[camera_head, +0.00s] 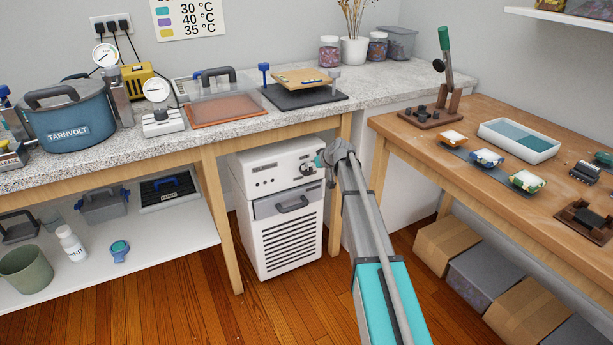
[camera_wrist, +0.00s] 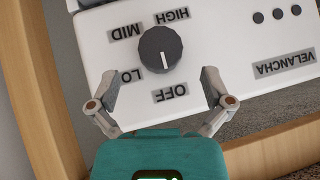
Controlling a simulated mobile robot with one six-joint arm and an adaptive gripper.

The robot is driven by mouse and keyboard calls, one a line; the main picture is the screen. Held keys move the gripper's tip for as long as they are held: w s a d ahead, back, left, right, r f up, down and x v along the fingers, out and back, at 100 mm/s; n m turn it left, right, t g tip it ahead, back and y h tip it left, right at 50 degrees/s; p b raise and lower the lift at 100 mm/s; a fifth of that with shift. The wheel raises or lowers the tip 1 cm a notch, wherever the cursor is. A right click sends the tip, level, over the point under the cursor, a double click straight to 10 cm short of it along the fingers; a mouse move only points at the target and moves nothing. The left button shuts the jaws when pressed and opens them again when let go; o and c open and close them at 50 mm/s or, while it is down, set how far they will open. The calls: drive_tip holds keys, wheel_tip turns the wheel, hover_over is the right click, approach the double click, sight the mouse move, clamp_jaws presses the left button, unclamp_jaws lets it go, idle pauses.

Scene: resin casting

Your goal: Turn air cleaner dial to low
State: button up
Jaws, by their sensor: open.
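The air cleaner (camera_head: 290,235) is a white box with a grey handle and front vents, standing on the floor below the bench. Its control panel (camera_wrist: 95,50) fills much of the wrist view and appears upside down, with OFF, LO, MID and HIGH labels. The dark round dial (camera_wrist: 160,48) has a white mark that points to OFF. My gripper (camera_wrist: 161,80) is open and empty, its fingertips spread to either side, just below the dial in the picture. I see no contact.
A wooden bench leg (camera_head: 222,220) stands left of the air cleaner, and another (camera_head: 343,135) is close behind my arm. The bench top (camera_head: 235,135) overhangs the cleaner. A wooden table (camera_head: 480,125) stands to the right, with boxes (camera_head: 455,245) beneath. The floor in front is clear.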

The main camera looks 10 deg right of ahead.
sight(309, 169)
drive_tip(key=shift+b+x, duration=1.25)
drive_tip(key=shift+x, duration=0.95)
drive_tip(key=shift+c, duration=0.3)
drive_tip(key=shift+a, duration=0.1)
drive_tip(key=c, duration=1.1)
